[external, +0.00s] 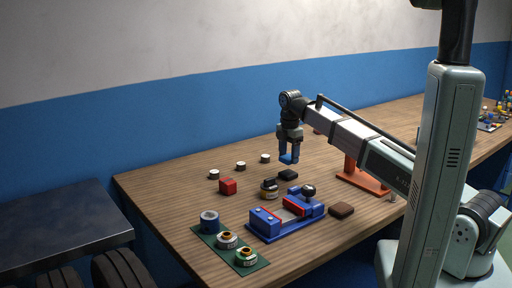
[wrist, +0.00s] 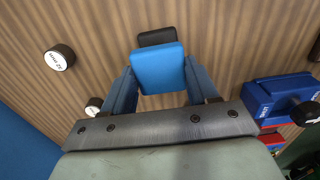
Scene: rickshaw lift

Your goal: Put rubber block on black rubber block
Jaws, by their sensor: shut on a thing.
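My gripper (external: 289,146) is shut on a blue rubber block (external: 287,159) and holds it in the air above the wooden table. In the wrist view the blue block (wrist: 158,69) sits between the two fingers (wrist: 160,88). A flat black rubber block (external: 288,174) lies on the table below the held block, apart from it. In the wrist view the black block (wrist: 157,37) shows just beyond the blue one, which partly hides it.
A blue and red vise (external: 266,223) stands in front, with a dark round stack (external: 269,189) behind it. A red block (external: 227,186), brown block (external: 341,210) and several white-topped discs (external: 265,158) lie around. A green mat (external: 236,258) holds ringed parts. An orange stand (external: 350,172) is right.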

